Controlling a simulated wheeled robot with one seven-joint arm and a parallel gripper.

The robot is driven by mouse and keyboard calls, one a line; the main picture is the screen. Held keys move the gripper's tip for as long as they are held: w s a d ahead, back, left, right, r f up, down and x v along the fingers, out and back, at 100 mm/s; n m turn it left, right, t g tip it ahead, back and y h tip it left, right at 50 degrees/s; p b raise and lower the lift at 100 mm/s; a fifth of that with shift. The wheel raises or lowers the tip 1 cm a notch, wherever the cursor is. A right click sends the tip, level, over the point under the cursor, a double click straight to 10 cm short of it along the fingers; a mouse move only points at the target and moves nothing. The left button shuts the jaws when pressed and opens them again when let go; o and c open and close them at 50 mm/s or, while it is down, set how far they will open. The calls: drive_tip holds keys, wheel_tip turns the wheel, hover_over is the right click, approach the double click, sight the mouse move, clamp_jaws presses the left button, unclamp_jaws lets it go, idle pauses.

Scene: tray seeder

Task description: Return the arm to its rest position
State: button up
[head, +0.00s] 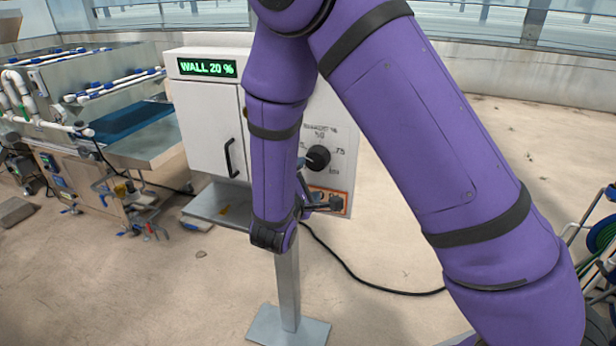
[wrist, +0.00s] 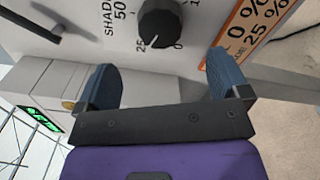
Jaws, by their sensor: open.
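My purple arm (head: 400,120) reaches across the head view to a white control box (head: 205,120) on a post. My gripper (wrist: 163,78) is open in the wrist view, its two blue-grey fingers apart with nothing between them. The black dial knob (wrist: 160,22) lies beyond the fingertips, apart from them as far as I can tell. Its white mark sits between the printed 25 and 0. In the head view the knob (head: 318,157) shows just above my gripper (head: 320,184), which is partly hidden by my forearm.
A green display (head: 207,67) on the box reads "WALL 20 %". The box has a door with a black handle (head: 230,158), an orange label (head: 328,201) and a shelf below. A seeder bench (head: 150,145) stands left, a green hose reel (head: 603,240) right. A cable crosses the floor.

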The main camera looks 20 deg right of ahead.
drive_tip(key=s+d+r+m+g+h, duration=0.1)
drive_tip(key=s+d+r+m+g, duration=1.1)
drive_tip(key=d, duration=0.4)
drive_tip(key=s+a+r+m+t+y, duration=0.1)
drive_tip(key=s+r+y, duration=0.4)
drive_tip(key=s, duration=0.3)
drive_tip(key=s+a+r+m+t+y, duration=0.1)
drive_tip(key=s+a+r+m+y, duration=0.1)
drive_tip(key=s+r+y, duration=0.3)
drive_tip(key=s+y, duration=0.1)
drive_tip(key=s, duration=0.3)
drive_tip(key=shift+a+r+t+y, duration=0.25)
drive_tip(key=shift+a+t+y, duration=0.05)
drive_tip(key=shift+t, duration=0.1)
